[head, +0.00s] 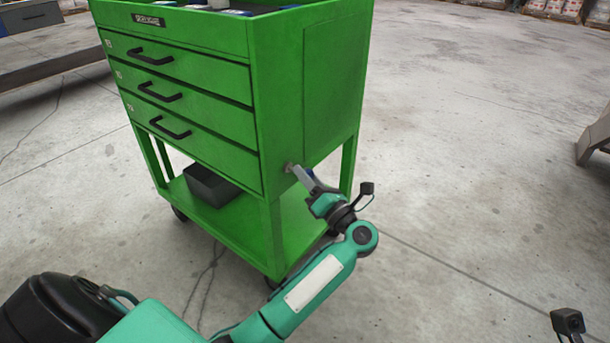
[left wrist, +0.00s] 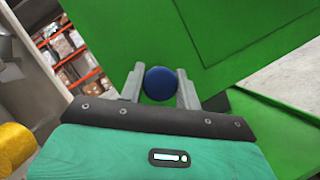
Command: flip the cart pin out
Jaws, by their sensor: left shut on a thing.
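The green cart (head: 200,95) stands in front of me with three drawers facing me to the left. The cart pin shows in the left wrist view as a round blue knob (left wrist: 160,84) on the green side of the cart. My left gripper (head: 291,169) reaches to the cart's right side, low near the front corner post. In the left wrist view its two grey fingers stand on either side of the knob, shut on it. In the head view the fingers mostly hide the pin. My right gripper is out of view.
The cart has a lower shelf with a dark bin (head: 211,186) on it and wheels beneath. Things lie in its open top. The concrete floor right of the cart is clear. A beige structure (head: 594,140) stands at the right edge.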

